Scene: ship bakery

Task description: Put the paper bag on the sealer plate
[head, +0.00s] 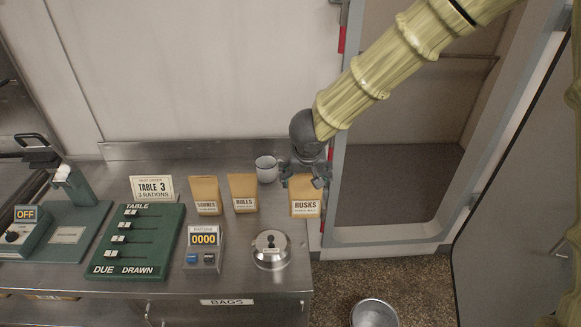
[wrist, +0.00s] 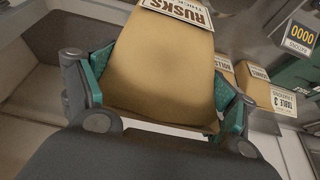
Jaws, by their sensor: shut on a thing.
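My gripper (head: 306,181) is shut on a tan paper bag labelled RUSKS (head: 306,197), at the counter's right end. In the wrist view the RUSKS bag (wrist: 165,65) sits upside down in the picture between the green-padded fingers (wrist: 160,95). I cannot tell whether its base touches the counter. The green sealer (head: 75,190) stands at the far left, with its lever up and a pale plate (head: 68,235) on its base. No bag lies on that plate.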

